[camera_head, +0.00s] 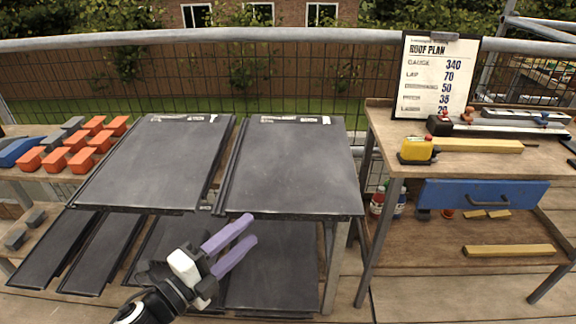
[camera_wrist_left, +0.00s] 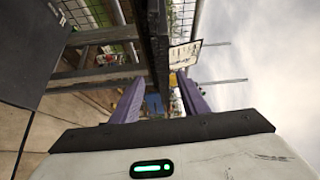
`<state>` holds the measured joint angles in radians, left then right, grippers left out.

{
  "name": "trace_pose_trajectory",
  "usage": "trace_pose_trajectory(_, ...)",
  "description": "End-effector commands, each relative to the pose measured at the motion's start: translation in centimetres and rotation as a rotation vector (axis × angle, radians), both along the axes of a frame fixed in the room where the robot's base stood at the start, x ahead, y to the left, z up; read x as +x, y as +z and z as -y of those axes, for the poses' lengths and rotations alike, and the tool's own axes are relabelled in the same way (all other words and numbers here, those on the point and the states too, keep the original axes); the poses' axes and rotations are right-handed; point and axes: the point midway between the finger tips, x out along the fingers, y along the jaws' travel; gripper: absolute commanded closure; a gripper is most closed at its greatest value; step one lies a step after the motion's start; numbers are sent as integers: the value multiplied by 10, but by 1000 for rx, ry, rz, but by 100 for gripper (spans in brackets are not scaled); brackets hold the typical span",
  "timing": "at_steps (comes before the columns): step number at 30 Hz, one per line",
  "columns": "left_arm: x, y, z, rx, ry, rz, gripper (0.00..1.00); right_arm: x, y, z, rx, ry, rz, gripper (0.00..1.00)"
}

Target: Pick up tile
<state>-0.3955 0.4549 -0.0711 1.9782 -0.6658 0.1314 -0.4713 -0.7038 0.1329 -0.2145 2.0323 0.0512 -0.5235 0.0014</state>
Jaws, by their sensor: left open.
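Two large dark grey tiles lie side by side on the rack's top, a left tile (camera_head: 155,165) and a right tile (camera_head: 292,168). More dark tiles lie on the lower level, among them a narrow one (camera_head: 52,250) at the left and a wider one (camera_head: 275,268) below the right tile. My left gripper (camera_head: 243,242) has purple fingers, spread apart with nothing between them. It is in front of the top tiles' front edge, over the lower tiles in the picture. Its fingers also show in the left wrist view (camera_wrist_left: 160,98). My right gripper is in neither view.
Orange blocks (camera_head: 82,158) and grey blocks sit on a shelf at the left. At the right stands a wooden workbench (camera_head: 385,150) with a blue drawer (camera_head: 484,194), a yellow tape measure (camera_head: 416,149) and a roof plan board (camera_head: 436,75). A railing (camera_head: 200,38) runs behind.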

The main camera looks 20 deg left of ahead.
Motion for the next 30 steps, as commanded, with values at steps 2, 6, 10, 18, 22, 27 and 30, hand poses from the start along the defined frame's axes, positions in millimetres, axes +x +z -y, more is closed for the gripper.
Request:
trace_pose_trajectory(2,8,7,3,61,-25,45,59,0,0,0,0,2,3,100)
trace_pose_trajectory(6,27,11,11,72,-29,52,59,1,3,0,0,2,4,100)
trace_pose_trajectory(10,42,10,17,68,-28,50,59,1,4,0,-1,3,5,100)
trace_pose_trajectory(18,62,9,28,63,-27,48,59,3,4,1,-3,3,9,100)
trace_pose_trajectory(22,80,8,37,63,-25,48,59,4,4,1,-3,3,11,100)
trace_pose_trajectory(27,94,8,43,64,-26,46,59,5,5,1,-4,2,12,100)
trace_pose_trajectory(30,95,7,43,63,-26,44,59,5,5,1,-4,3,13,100)
